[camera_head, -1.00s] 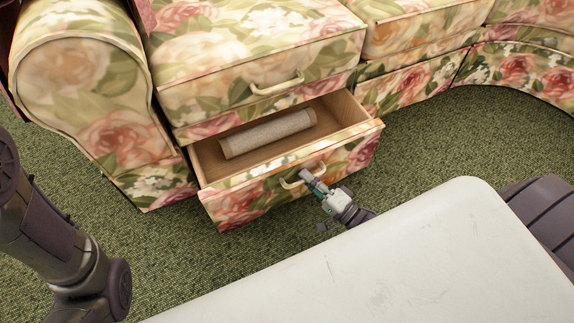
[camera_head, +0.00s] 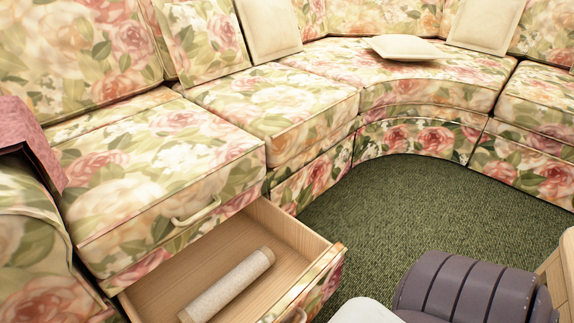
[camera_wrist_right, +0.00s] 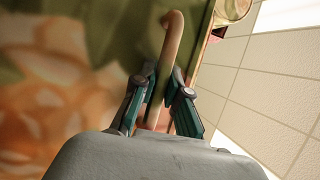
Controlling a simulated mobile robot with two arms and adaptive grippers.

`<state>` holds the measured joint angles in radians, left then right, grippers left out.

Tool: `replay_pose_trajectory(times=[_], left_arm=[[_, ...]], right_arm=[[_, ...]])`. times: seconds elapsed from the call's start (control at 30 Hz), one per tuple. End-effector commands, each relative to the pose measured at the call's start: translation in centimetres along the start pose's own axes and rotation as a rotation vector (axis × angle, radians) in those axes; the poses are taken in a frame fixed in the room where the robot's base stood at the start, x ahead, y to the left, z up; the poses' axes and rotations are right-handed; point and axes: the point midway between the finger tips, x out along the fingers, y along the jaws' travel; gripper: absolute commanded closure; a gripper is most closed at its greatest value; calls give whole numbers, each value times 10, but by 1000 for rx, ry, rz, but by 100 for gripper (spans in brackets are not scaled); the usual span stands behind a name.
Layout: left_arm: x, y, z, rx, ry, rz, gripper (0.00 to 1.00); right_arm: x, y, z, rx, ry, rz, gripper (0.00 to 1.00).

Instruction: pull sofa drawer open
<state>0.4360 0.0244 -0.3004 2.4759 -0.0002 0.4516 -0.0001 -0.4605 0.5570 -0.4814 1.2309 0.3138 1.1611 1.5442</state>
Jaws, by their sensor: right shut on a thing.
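The floral sofa drawer (camera_head: 325,278) stands pulled out from the sofa base, its wooden inside showing. A pale roll (camera_head: 230,284) lies in it. My right gripper is out of the head view. My left gripper is in neither current view.
The floral seat above has its own cream handle (camera_head: 197,212). The sofa (camera_head: 415,75) curves around the back and right, with cushions on it. Green carpet (camera_head: 395,215) is clear right of the drawer. A wooden edge (camera_head: 557,265) shows at far right.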

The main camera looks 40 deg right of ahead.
Motion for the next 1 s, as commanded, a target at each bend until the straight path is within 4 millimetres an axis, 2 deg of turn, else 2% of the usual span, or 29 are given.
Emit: replay_pose_trajectory(times=[0.27, 0.3, 0.43, 0.77, 0.87, 1.0], left_arm=[[0, 0, 0, -1, -1, 0, 60], [0, 0, 0, -1, -1, 0, 60], [0, 0, 0, -1, -1, 0, 60], [0, 0, 2, 2, -3, 3, 60], [0, 0, 1, 1, -3, 2, 60], [0, 0, 1, 1, -2, 1, 60]], right_arm=[[-1, 1, 0, -1, 0, 3, 100], [-1, 1, 0, -1, 0, 3, 81], [0, 1, 0, -1, 0, 2, 61], [-2, 0, 0, 0, 0, 2, 61], [-12, 1, 0, 0, 0, 4, 61], [-38, 1, 0, 0, 0, 6, 61]])
